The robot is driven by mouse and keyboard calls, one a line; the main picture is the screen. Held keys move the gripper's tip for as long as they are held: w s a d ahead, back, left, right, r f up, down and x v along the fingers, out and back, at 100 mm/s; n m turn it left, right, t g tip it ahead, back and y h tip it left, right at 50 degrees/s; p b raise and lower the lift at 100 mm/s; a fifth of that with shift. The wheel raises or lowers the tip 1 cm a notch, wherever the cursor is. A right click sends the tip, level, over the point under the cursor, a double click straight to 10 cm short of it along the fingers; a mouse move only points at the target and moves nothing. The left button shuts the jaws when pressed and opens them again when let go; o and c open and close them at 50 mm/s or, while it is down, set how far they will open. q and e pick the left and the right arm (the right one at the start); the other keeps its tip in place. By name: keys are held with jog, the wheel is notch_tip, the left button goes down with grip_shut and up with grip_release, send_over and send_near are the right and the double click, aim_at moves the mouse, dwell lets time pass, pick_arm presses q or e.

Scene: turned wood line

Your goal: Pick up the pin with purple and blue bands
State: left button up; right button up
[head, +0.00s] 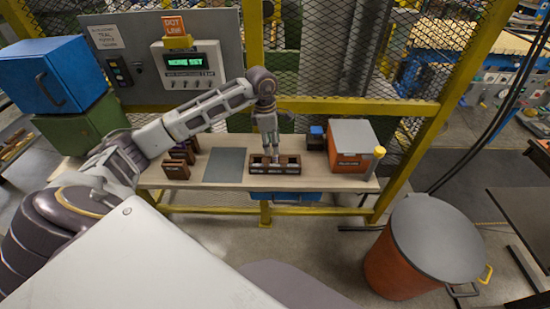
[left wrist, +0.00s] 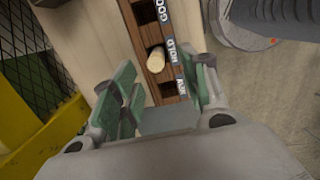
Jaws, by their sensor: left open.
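A pale, round-ended wooden pin (left wrist: 156,60) shows in the left wrist view, in the compartment beside the HOLD label of a dark wooden tray (left wrist: 137,38). I cannot make out any purple or blue bands on it. The tray (head: 262,172) also shows in the head view, near the front edge of the bench. My left gripper (head: 269,154) points down over the tray. In the left wrist view its green-padded fingers (left wrist: 165,72) are open, apart on either side of the tray, with the pin between them and untouched. My right gripper is not in view.
A grey mat (head: 225,165) and brown slotted holders (head: 175,170) lie left of the tray. An orange box with a grey lid (head: 350,147) and a small blue item (head: 317,132) stand to the right. A mesh fence (head: 330,65) is behind the bench.

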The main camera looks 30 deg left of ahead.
aim_at(275, 159)
pick_arm(q)
jog(key=shift+f, duration=0.55)
jog(key=shift+d+f, duration=0.1)
jog(key=shift+w+d+f+p, duration=0.15)
jog(key=shift+f+p, duration=0.3)
jog(key=shift+f, duration=0.45)
jog(key=shift+w+d+f+p, duration=0.1)
jog(key=shift+w+f+p, duration=0.25)
jog(key=shift+f, duration=1.2)
jog(key=c, duration=0.9)
